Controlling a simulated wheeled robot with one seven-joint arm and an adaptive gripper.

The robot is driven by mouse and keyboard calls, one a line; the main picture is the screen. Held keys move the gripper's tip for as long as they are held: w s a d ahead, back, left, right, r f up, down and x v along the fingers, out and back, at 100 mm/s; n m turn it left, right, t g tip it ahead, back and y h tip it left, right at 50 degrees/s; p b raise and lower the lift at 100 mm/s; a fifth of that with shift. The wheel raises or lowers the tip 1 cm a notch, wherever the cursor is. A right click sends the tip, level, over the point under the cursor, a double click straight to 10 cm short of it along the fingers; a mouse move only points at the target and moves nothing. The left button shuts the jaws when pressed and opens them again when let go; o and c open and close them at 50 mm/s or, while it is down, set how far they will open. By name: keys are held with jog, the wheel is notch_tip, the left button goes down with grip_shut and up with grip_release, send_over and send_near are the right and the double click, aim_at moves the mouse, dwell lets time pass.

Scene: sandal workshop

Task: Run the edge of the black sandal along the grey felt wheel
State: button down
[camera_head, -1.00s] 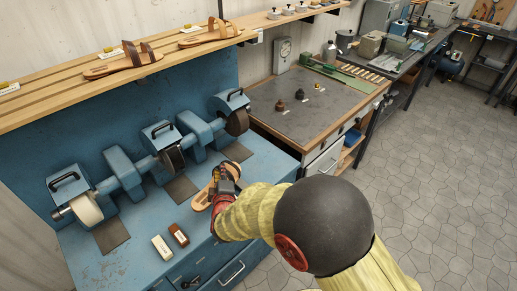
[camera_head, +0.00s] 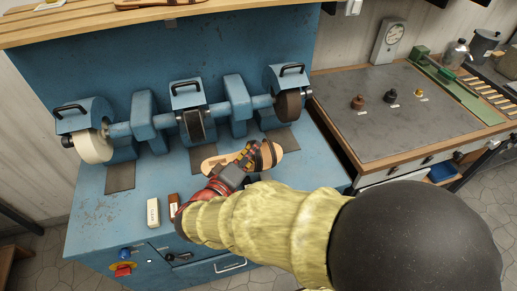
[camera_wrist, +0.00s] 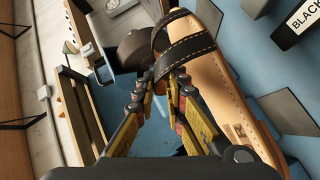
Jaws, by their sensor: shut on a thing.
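The sandal (camera_head: 211,163), with a tan sole and black straps, is in my gripper (camera_head: 245,160) above the blue bench, in front of the middle and right wheels. In the wrist view my gripper (camera_wrist: 165,80) is shut on the sandal (camera_wrist: 215,90) at its straps, the sole running along the right side. A wheel with a dark grey face (camera_head: 194,125) sits in the middle of the blue machine. A cream wheel (camera_head: 94,146) is at the left and a brown wheel (camera_head: 288,105) at the right. The sandal appears apart from all the wheels.
A pale block (camera_head: 153,212) and a brown block (camera_head: 174,207) lie on the bench (camera_head: 105,205) left of my gripper. Dark plates (camera_head: 120,178) lie below the wheels. A shelf (camera_head: 220,12) overhangs behind. A grey-topped table (camera_head: 400,110) with small bottles stands at the right.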

jog(key=shift+s+a, duration=0.15)
jog(key=shift+a, duration=0.05)
jog(key=shift+w+a+r+p, duration=0.1)
jog(key=shift+w+r+p, duration=0.15)
jog(key=shift+w+p, duration=0.15)
jog(key=shift+w+a+r+p, duration=0.2)
jog(key=shift+w+p, duration=0.15)
jog(key=shift+w, duration=0.45)
jog(key=shift+w+a+r+p, duration=0.2)
jog(key=shift+w+p, duration=0.2)
jog(key=shift+w, duration=0.45)
jog(key=shift+w+a+r+p, duration=0.2)
jog(key=shift+w+p, duration=0.15)
jog(key=shift+w, duration=0.6)
jog(key=shift+w+a+r+b, duration=0.1)
jog(key=shift+w+a+b, duration=0.1)
jog(key=shift+w+b, duration=0.4)
jog(key=shift+a, duration=0.3)
jog(key=shift+a+r+h, duration=0.1)
jog(key=shift+a+h, duration=0.2)
jog(key=shift+a, duration=0.05)
jog(key=shift+s+a, duration=0.1)
jog(key=shift+a, duration=0.1)
jog(key=shift+s+d+b, duration=0.15)
jog(key=shift+s+b, duration=0.15)
jog(key=shift+b, duration=0.85)
